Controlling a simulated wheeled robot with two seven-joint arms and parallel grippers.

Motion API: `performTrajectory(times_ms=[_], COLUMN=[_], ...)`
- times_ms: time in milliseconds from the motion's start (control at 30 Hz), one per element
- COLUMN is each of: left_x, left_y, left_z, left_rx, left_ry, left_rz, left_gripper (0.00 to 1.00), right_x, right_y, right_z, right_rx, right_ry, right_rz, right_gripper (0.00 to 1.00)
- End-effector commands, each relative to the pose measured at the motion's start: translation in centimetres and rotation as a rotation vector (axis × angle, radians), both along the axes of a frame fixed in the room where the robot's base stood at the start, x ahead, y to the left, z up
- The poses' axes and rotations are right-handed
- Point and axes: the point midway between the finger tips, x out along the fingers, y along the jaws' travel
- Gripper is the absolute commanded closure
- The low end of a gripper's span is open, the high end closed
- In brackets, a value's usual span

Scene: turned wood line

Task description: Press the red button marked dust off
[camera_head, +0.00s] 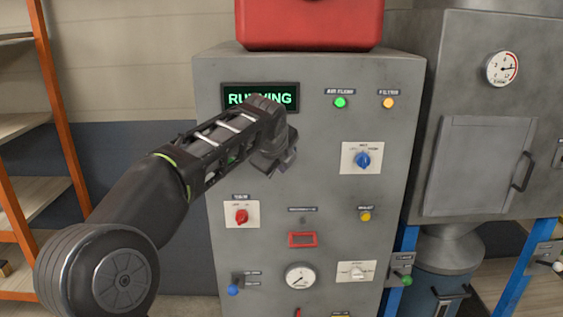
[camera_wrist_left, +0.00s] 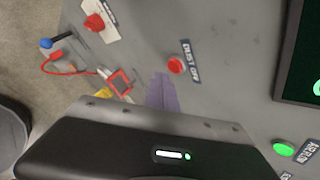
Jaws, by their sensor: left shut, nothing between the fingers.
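The red button (camera_wrist_left: 177,65) with the label DUST OFF beside it shows in the left wrist view, on the grey panel. In the head view it is hidden, with my left arm across the panel below the display. My left gripper (camera_head: 277,168) is in front of the upper middle of the grey cabinet (camera_head: 315,200). Its fingers (camera_wrist_left: 162,93) are shut and empty; in the left wrist view they appear beside and below the button. I cannot tell how far they are from the panel. My right gripper is not in view.
A green RUNNING display (camera_head: 290,97) is above my left gripper. A blue knob (camera_head: 363,160) is to its right, and a red knob (camera_head: 241,216) and red-framed window (camera_head: 302,240) are below. A red case (camera_head: 310,25) sits on the cabinet. Orange shelving (camera_head: 60,120) stands left.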

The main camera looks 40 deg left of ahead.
Motion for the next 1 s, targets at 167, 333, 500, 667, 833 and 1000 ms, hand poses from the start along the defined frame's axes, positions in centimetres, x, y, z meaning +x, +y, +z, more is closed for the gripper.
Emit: performTrajectory(times_ms=[167,333,500,667,833,1000], left_x=[0.00,0.00,0.00,0.00,0.04,0.37], left_y=[0.00,0.00,0.00,0.00,0.03,0.34], left_z=[0.00,0.00,0.00,0.00,0.04,0.18], left_rx=[0.000,0.000,0.000,0.000,0.000,0.000], left_ry=[0.000,0.000,0.000,0.000,0.000,0.001], left_rz=[0.000,0.000,0.000,0.000,0.000,0.000], left_gripper=[1.00,1.00,1.00,1.00,1.00,1.00], right_x=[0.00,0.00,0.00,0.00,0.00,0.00], right_y=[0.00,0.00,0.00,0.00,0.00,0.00], right_z=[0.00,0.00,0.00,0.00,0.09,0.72], right_rx=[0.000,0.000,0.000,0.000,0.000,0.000], right_ry=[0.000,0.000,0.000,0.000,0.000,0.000], right_rz=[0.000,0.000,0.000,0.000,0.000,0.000], right_gripper=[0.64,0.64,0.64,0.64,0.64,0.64])
